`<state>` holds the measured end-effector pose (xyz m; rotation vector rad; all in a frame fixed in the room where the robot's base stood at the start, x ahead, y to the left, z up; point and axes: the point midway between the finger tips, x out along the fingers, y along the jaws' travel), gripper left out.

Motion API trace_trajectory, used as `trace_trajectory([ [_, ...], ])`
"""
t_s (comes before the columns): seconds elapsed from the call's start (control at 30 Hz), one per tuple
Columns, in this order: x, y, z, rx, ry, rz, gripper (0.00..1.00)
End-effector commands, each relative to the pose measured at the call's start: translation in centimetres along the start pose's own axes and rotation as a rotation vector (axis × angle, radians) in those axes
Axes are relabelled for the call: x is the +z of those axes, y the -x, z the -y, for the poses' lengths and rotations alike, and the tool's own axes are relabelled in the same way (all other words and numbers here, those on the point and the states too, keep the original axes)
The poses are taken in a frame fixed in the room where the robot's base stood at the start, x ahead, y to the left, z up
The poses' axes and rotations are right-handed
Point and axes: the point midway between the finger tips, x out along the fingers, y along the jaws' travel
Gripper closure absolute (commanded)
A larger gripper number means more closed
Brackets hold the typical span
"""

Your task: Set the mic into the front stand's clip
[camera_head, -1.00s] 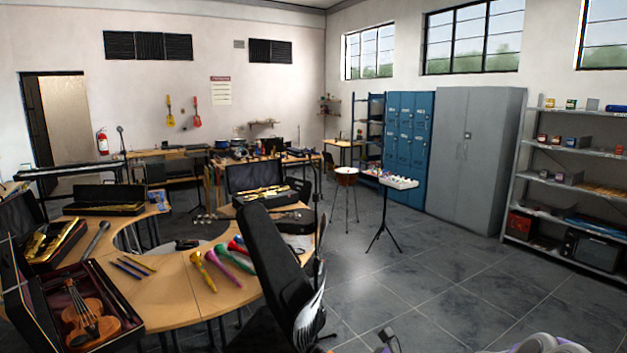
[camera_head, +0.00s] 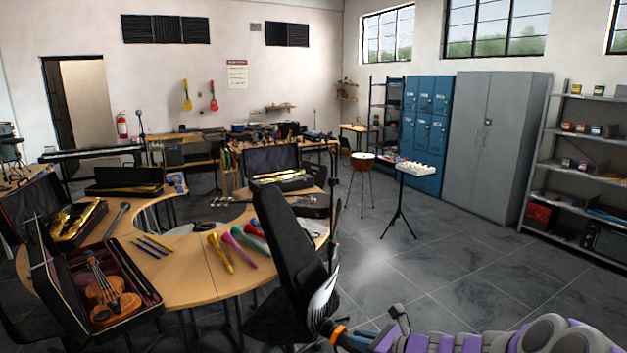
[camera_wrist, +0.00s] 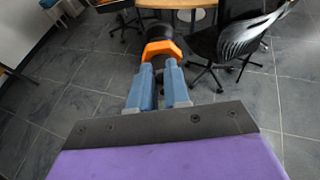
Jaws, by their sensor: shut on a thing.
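My gripper (camera_wrist: 160,98) is shut, its blue fingers closed around a dark thing with an orange band, which I take to be the mic (camera_wrist: 162,49). The mic points away from my palm, clear of the floor. In the head view, my gripper (camera_head: 356,336) is low at the bottom edge, with the mic's orange band (camera_head: 338,333) at its left end. A thin dark upright pole (camera_head: 336,200) beside the black case may be the front stand. I cannot make out its clip.
A curved wooden table (camera_head: 190,285) holds an open violin case (camera_head: 150,268) and coloured horns (camera_head: 245,250). Open floor (camera_head: 455,275) lies to the right.

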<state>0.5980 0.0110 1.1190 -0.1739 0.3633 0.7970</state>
Motion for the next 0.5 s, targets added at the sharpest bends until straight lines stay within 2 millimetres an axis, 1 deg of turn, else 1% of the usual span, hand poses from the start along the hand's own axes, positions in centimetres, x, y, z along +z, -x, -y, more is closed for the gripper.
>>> trace_trajectory([
  [0.03, 0.9, 0.0, -0.2, -0.013, -0.001, 0.000, 1.00],
  [0.2, 3.3, -0.2, -0.2, -0.079, -0.029, -0.003, 1.00],
  [0.5, 6.4, 0.4, 0.1, -0.209, -0.080, -0.007, 1.00],
])
